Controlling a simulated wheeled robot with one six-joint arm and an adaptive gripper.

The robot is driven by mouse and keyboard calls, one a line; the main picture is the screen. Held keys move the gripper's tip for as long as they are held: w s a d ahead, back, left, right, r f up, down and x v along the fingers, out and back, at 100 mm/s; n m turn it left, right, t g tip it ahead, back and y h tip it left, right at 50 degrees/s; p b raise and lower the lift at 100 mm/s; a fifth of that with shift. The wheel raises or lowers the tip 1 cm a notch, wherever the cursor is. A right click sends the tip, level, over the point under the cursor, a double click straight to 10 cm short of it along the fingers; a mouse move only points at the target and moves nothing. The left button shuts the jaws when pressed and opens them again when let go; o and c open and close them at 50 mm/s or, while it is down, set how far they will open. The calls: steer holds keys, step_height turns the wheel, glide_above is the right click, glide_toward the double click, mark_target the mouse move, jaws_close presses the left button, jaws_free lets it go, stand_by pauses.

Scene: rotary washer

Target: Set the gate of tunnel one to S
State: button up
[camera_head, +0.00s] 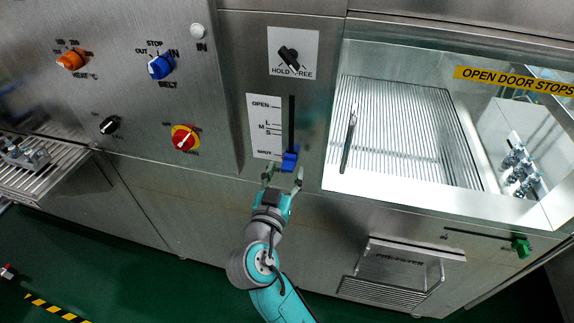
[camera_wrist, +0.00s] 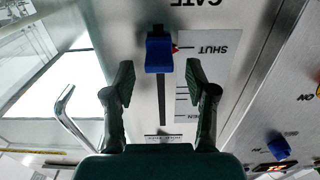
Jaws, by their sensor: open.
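The gate control is a blue slider knob (camera_head: 290,159) on a dark vertical slot beside a white scale plate (camera_head: 263,127). The knob is at the bottom end of the slot in the head view. In the wrist view the plate is upside down, and the blue knob (camera_wrist: 159,55) has a red pointer by the SHUT mark. The letters between OPEN and SHUT are only partly legible. My gripper (camera_head: 283,176) is open just below the knob. In the wrist view its fingertips (camera_wrist: 160,78) stand apart on either side of the slot, with the knob between and just beyond them, not gripped.
A black HOLD/FREE knob (camera_head: 289,58) is above the slot. Blue (camera_head: 160,66), orange (camera_head: 71,60) and red-yellow (camera_head: 185,139) knobs are on the left panel. A metal handle (camera_head: 348,140) stands right of the slot before the washer opening. A green slider (camera_head: 521,247) is lower right.

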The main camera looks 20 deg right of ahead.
steer(key=shift+x, duration=1.35)
jaws_close()
